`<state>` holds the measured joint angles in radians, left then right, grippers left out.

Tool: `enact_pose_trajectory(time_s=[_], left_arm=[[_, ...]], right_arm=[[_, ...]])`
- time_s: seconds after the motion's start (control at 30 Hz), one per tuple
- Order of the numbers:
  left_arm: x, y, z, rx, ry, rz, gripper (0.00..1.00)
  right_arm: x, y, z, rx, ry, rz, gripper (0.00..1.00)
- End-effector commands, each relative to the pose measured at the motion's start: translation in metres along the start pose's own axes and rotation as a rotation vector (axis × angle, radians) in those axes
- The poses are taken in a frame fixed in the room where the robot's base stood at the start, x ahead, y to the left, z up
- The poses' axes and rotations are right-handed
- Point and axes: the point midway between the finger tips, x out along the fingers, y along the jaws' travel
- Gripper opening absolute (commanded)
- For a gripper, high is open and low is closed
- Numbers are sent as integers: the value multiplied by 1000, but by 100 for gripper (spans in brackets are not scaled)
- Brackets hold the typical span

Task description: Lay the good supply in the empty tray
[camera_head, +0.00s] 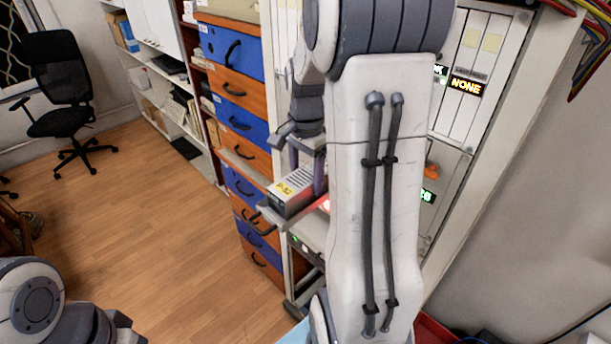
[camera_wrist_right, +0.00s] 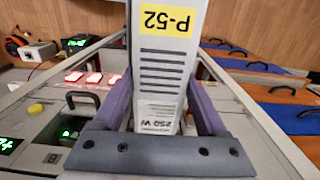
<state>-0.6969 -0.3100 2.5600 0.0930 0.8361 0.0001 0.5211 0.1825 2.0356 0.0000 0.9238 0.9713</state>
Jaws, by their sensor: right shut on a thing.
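The supply (camera_head: 292,190) is a grey box with vent slots and a yellow P-52 label; the wrist view also shows it (camera_wrist_right: 165,70), with "250 W" print near the jaws. My right gripper (camera_head: 306,170) is shut on it, with a purple finger on each side (camera_wrist_right: 162,95). In the head view it is at the rack's front, over a pale grey tray-like ledge (camera_head: 268,222) with a dark handle. I cannot tell whether it touches the ledge. My right arm hides much of the rack. My left arm shows at the lower left, but its fingers do not.
The rack (camera_head: 480,90) has a lit NONE display (camera_head: 466,87). Red lit panels (camera_wrist_right: 93,78) and a black handle (camera_wrist_right: 83,98) show left of the supply. Blue and orange drawers (camera_head: 240,85) stand close left of the rack. The wooden floor (camera_head: 160,220) is open; a chair (camera_head: 60,90) stands far left.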

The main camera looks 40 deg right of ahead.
Motion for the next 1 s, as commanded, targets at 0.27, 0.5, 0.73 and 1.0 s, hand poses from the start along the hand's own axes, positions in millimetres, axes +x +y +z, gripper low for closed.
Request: enact_pose_trajectory(time_s=[0.27,0.5,0.73,1.0], left_arm=[[-3,0,0,0,0,0,100],[-3,0,0,0,0,0,100],[-3,0,0,0,0,0,100],[2,0,0,0,0,0,100]], right_arm=[[-2,-1,1,0,2,-3,0],[-1,-1,1,0,2,-3,79],[-1,0,1,0,1,-2,100],[-17,-1,0,0,3,-5,100]])
